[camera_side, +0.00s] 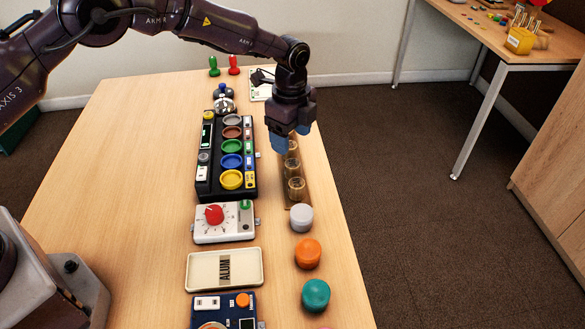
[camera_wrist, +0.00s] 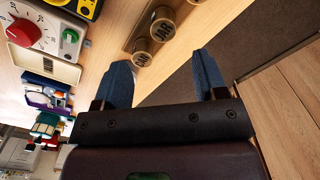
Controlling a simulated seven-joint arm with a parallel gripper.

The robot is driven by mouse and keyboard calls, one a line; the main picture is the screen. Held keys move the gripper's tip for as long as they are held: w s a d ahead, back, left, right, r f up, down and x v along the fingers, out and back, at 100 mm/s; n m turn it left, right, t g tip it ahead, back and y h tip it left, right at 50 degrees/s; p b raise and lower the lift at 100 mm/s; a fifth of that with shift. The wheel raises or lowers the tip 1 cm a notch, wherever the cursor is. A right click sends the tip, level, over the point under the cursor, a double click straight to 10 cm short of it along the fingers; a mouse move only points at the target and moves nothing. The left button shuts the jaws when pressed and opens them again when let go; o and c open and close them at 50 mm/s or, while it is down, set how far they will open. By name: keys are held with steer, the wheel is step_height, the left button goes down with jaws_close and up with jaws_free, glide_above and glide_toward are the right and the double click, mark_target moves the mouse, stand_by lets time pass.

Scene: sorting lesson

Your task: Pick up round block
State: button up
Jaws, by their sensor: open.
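Round blocks stand in a line along the table's right side in the side view: a pale grey one (camera_side: 301,217), an orange one (camera_side: 308,253) and a teal one (camera_side: 316,294). A sliver of a pink one (camera_side: 325,327) shows at the bottom edge. My gripper (camera_side: 290,138) is above the jar rack, farther back than these blocks. In the wrist view its blue fingers (camera_wrist: 163,65) are spread wide with nothing held between them. No round block of that line is clearly seen in the wrist view.
A wooden rack (camera_side: 287,200) with jars (camera_side: 296,187) is under my gripper; jars (camera_wrist: 163,25) also show in the wrist view. To its left are a black panel of coloured dishes (camera_side: 199,190), a red-dial box (camera_side: 237,229) and a cream tray (camera_side: 191,272). The table's left half is mostly clear.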

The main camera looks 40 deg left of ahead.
mark_target(293, 163)
steer(key=f, duration=0.8)
steer(key=shift+w+f, duration=0.2)
steer(key=c, duration=1)
steer(key=shift+r, duration=0.55)
step_height(293, 163, up, 2)
steer(key=shift+s+r, duration=0.1)
steer(key=shift+r, duration=0.15)
steer(key=s+a+r, duration=0.3)
steer(key=s+r, duration=0.6)
steer(key=s, duration=0.4)
steer(key=shift+s+r, duration=0.2)
steer(key=shift+s, duration=0.05)
